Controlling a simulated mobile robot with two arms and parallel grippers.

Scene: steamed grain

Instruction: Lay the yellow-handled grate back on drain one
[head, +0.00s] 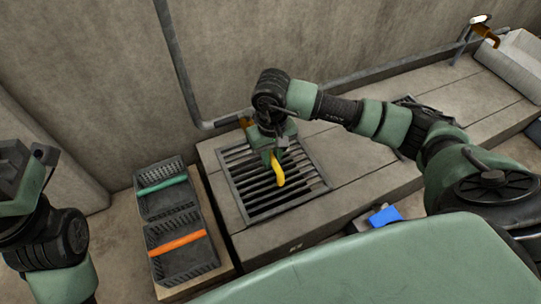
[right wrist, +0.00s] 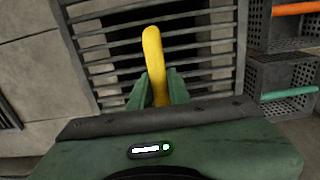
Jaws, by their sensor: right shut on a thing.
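The yellow handle (head: 278,172) stands up from a dark slatted grate (head: 290,198) at the left end of the grey stone ledge. My right gripper (head: 274,156) is over the grate and shut on the handle. In the right wrist view, the yellow handle (right wrist: 152,45) passes between the two green fingers (right wrist: 156,88), with dark bars (right wrist: 110,55) behind it. The grate lies over the drain opening, but I cannot tell whether it is fully seated. My left arm's end (head: 22,170) shows at the left edge, its jaws unclear.
Left of the ledge are two black perforated baskets, one with a green handle (head: 162,185) and one with an orange handle (head: 177,243). A blue object (head: 384,216) lies by the ledge's front edge. Another grate (head: 405,101) is partly behind my right arm. A pipe (head: 178,62) runs down the wall.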

